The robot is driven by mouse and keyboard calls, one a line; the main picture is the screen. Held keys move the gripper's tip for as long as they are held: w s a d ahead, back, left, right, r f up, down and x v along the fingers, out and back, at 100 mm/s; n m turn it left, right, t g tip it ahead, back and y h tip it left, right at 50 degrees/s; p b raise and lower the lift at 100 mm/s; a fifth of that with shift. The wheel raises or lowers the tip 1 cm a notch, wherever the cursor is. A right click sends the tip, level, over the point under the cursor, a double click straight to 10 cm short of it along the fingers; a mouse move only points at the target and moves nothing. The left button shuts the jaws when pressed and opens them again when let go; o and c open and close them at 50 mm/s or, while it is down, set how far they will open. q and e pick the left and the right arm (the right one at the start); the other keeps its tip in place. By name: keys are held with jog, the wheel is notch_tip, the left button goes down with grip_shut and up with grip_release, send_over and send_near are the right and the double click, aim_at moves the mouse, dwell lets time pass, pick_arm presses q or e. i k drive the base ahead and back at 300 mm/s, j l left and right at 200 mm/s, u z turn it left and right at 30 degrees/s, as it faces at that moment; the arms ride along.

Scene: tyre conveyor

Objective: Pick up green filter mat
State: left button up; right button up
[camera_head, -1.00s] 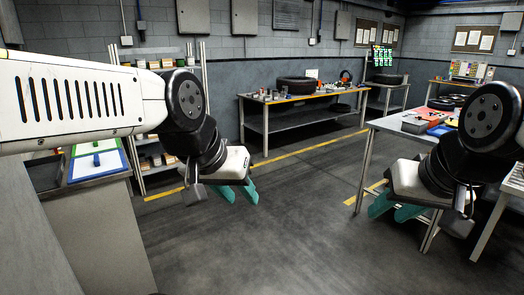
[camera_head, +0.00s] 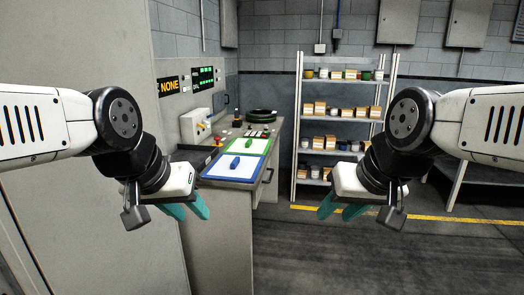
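A mat with a green border and pale middle (camera_head: 229,147) lies on the counter (camera_head: 222,215) left of centre, behind a similar blue-bordered mat (camera_head: 214,171). My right gripper (camera_head: 341,209) is also open and empty, over the floor to the right of the counter. Neither gripper touches a mat.
A control box with buttons (camera_head: 196,126) and a dark tyre (camera_head: 262,115) stand on the counter. A panel reading "NONE" (camera_head: 169,86) is on the wall behind. A shelf rack (camera_head: 297,140) holds boxes and pots. Floor right of the counter is clear.

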aim_at(240, 145)
jog(key=i+l+u, duration=0.15)
jog(key=u, duration=0.35)
jog(key=i+l+u, duration=0.25)
jog(key=u, duration=0.25)
jog(key=i+l+u, duration=0.1)
jog(key=l+u, duration=0.2)
jog(key=u, duration=0.15)
jog(key=i+l+u, duration=0.15)
jog(key=l, duration=0.4)
jog(key=i+l+u, duration=0.15)
jog(key=l, duration=0.45)
jog(key=i+l+u, duration=0.15)
jog(key=l, duration=0.45)
jog(key=i+l+u, duration=0.15)
jog(key=l, duration=1.2)
